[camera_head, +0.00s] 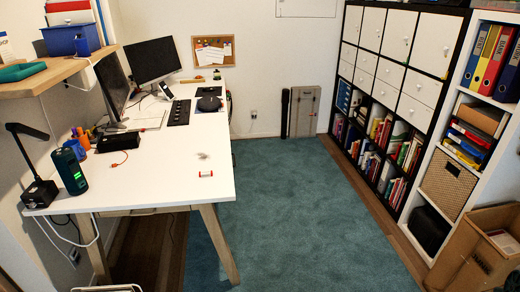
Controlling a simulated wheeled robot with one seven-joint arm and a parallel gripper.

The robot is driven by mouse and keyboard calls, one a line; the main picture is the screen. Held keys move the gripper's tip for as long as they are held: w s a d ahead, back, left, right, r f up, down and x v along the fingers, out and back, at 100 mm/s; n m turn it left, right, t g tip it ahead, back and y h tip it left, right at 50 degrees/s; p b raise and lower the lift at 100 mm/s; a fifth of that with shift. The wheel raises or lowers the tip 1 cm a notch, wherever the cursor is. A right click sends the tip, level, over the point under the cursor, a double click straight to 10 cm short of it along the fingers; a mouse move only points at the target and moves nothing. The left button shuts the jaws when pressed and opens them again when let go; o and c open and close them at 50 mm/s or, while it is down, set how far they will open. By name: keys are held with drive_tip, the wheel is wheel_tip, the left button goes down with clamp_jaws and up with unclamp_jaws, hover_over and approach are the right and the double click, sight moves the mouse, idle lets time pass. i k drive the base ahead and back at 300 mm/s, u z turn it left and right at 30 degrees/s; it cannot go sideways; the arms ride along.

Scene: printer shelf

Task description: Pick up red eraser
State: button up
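A small block with red ends and a pale middle (206,174) lies on the white desk (170,188), near its right front edge. It is the only loose red block I can make out on the desktop, and it looks like the red eraser, though it is too small to be certain. A small blurred greyish thing (202,156) lies just behind it, apart from it. My gripper is not in view.
A dark green-lit speaker (70,171) and a black lamp (38,190) stand at the desk's left. Monitors (153,60) stand at the back. The teal carpet (300,210) is clear between the desk and the bookshelves (385,110). A cardboard box (475,258) stands at right.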

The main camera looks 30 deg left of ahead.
sight(207, 174)
drive_tip(key=u, duration=0.35)
drive_tip(key=i, duration=1.6)
drive_tip(key=u, duration=1.85)
drive_tip(key=i, duration=0.75)
drive_tip(key=u, duration=0.9)
drive_tip(key=i, duration=0.65)
